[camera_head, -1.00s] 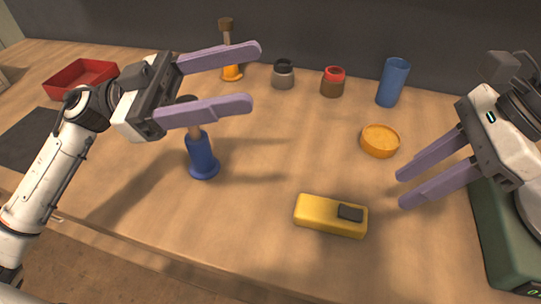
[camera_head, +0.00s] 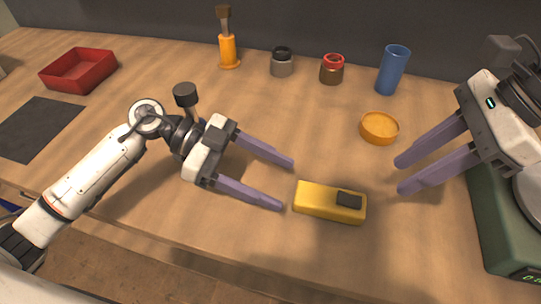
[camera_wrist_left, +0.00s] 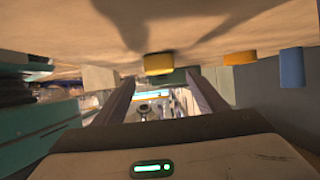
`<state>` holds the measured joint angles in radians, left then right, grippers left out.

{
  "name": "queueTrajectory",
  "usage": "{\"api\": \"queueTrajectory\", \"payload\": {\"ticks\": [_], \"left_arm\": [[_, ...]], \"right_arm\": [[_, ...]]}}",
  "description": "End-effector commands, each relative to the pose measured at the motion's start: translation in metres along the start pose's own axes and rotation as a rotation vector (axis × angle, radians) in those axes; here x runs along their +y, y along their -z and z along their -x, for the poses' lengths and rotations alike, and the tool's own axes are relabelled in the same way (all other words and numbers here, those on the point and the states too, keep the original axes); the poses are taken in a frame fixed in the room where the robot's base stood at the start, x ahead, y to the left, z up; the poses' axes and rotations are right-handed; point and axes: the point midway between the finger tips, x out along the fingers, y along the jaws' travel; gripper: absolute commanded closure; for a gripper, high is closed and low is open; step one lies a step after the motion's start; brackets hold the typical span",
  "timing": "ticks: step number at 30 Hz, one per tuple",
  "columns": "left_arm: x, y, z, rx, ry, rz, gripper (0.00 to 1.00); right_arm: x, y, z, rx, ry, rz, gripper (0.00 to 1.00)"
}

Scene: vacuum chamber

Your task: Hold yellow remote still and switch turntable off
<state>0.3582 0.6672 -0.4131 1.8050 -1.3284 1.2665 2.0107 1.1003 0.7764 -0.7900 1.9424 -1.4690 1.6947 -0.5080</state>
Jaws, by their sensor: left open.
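The yellow remote (camera_head: 318,202) lies flat on the table, with a dark button block (camera_head: 349,199) on its right part. My left gripper (camera_head: 288,186) is open just left of the remote, fingers pointing at its left end; I see nothing between them. The remote also shows ahead of the fingers in the left wrist view (camera_wrist_left: 158,64). My right gripper (camera_head: 400,177) is open and empty, right of and a little beyond the remote. The green turntable (camera_head: 497,225) stands at the right edge with a grey platter (camera_head: 531,190), partly hidden by my right arm.
An orange dish (camera_head: 379,128) lies beyond the remote. A blue cup (camera_head: 392,70), a red-topped jar (camera_head: 331,69), a grey jar (camera_head: 282,63) and an orange-handled tool (camera_head: 228,50) stand at the back. A dark-headed tool (camera_head: 185,95) is mostly hidden behind my left arm. A red tray (camera_head: 79,70) is far left.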

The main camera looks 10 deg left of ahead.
Motion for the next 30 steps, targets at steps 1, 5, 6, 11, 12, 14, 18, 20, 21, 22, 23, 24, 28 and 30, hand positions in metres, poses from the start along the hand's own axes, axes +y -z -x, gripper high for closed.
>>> {"api": "queueTrajectory", "payload": {"ticks": [1,5,6,11,12,14,18,20,21,22,23,24,28,30], "left_arm": [[0.001,0.004,-0.013,0.008,-0.004,-0.003,0.34],[0.001,0.004,-0.037,0.007,-0.003,-0.004,0.34],[0.001,0.004,-0.043,0.006,-0.003,-0.003,0.34],[0.0,0.004,-0.063,0.006,-0.001,-0.002,0.34],[0.0,0.004,-0.066,0.005,-0.001,-0.002,0.34],[0.0,0.004,-0.069,0.004,-0.001,-0.003,0.34],[0.0,0.004,-0.073,0.004,-0.001,-0.003,0.34],[0.0,0.004,-0.073,0.004,0.0,-0.003,0.34],[0.0,0.004,-0.073,0.003,0.0,-0.003,0.34],[0.0,0.004,-0.073,0.003,0.0,-0.002,0.34],[0.0,0.004,-0.073,0.003,0.0,-0.003,0.34],[0.0,0.004,-0.073,0.003,0.0,-0.003,0.34],[0.0,0.004,-0.072,0.003,0.0,-0.002,0.55],[0.0,0.004,-0.072,0.003,0.0,-0.002,0.66]], "right_arm": [[0.0,0.0,0.0,0.0,0.0,0.0,0.69],[0.0,0.0,0.0,0.0,0.0,0.0,0.69],[0.0,0.0,0.0,0.0,0.0,0.0,0.69],[0.0,0.0,0.0,0.0,0.0,0.0,0.69],[0.0,0.0,0.0,0.0,0.0,0.0,0.69],[0.0,0.0,0.0,0.0,0.0,0.0,0.69],[0.0,0.0,0.0,0.0,0.0,0.0,0.69],[0.0,0.0,0.0,0.0,0.0,0.0,0.69],[0.0,0.0,0.0,0.0,0.0,0.0,0.69],[0.0,0.0,0.0,0.0,0.0,0.0,0.69],[0.0,0.0,0.0,0.0,0.0,0.0,0.69],[0.0,0.0,0.0,0.0,0.0,0.0,0.69],[0.0,0.0,0.0,0.0,0.0,0.0,0.69],[0.0,0.0,0.0,0.0,0.0,0.0,0.69]]}}
